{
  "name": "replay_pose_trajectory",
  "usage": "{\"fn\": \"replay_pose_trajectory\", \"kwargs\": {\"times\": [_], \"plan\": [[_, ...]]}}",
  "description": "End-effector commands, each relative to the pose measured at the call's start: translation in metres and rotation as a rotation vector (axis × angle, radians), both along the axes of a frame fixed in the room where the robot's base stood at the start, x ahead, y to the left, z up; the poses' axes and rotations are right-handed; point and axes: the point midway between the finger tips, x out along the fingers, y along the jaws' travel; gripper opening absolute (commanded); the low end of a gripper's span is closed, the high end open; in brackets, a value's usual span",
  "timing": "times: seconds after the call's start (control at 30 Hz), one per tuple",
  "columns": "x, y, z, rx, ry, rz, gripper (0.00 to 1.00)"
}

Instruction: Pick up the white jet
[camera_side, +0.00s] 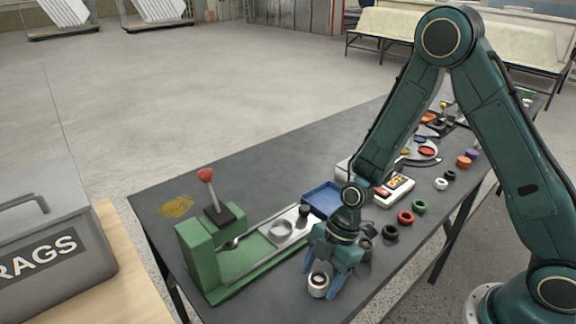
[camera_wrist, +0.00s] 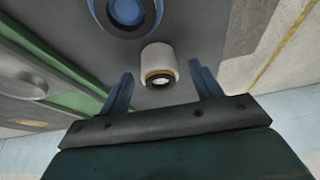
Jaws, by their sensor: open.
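The white jet (camera_side: 318,284) is a short white cylinder with a dark ring and pale centre on one end. It stands on the dark tabletop near the front edge of the green fixture. My gripper (camera_side: 325,270) has blue fingers and is open just at the jet, pointing down. In the wrist view the jet (camera_wrist: 158,58) shows between and slightly beyond the two fingertips (camera_wrist: 161,78), with a gap on each side. I cannot tell how far the fingertips are above the table.
A green fixture (camera_side: 190,262) with a red-knobbed lever (camera_side: 205,176) stands to the left. A blue tray (camera_side: 322,197) lies behind my gripper. Several rings, including a red one (camera_side: 405,217) and a green one (camera_side: 418,206), line the right side. A second white piece (camera_side: 441,184) stands there.

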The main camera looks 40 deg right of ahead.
Motion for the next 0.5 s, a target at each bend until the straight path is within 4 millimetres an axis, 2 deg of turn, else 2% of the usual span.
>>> {"fn": "replay_pose_trajectory", "kwargs": {"times": [0.17,0.4,0.5], "plan": [[0.0000,0.0000,0.0002,0.000,0.000,0.000,0.62],[0.0001,0.0000,0.0003,0.000,0.000,0.000,0.16],[0.0001,0.0000,0.0003,0.000,0.000,0.000,0.16]]}}
